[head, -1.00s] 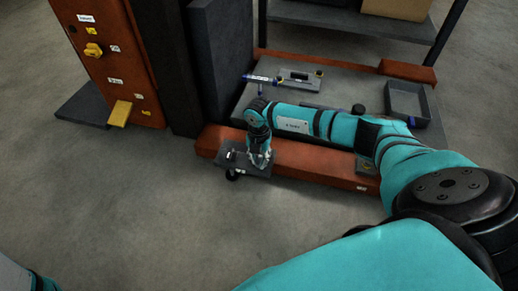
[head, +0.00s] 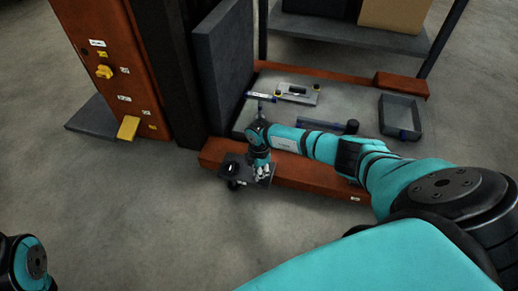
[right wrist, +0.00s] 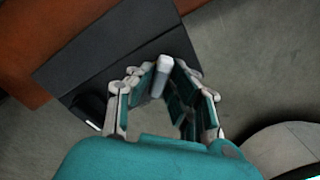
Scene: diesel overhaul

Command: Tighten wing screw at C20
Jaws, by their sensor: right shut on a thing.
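My right gripper (head: 262,174) reaches down at a small dark plate (head: 235,161) that juts out from the front of the orange beam. In the right wrist view, the fingers of my right gripper (right wrist: 163,82) are closed around a small light-grey upright piece (right wrist: 162,66), which looks like the wing screw. It stands at the edge of the dark plate (right wrist: 115,55). The label C20 cannot be read in either view. In the head view, the fingers hide the held piece. My left gripper is out of view; only part of that arm shows at the lower left.
A black round part (head: 234,185) sits at the plate's front edge. Behind the orange beam (head: 310,178), a grey bed holds a bracket plate (head: 300,97), a dark bar tool (head: 325,126) and an open tray (head: 399,118). An orange cabinet (head: 115,60) stands left. The front floor is clear.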

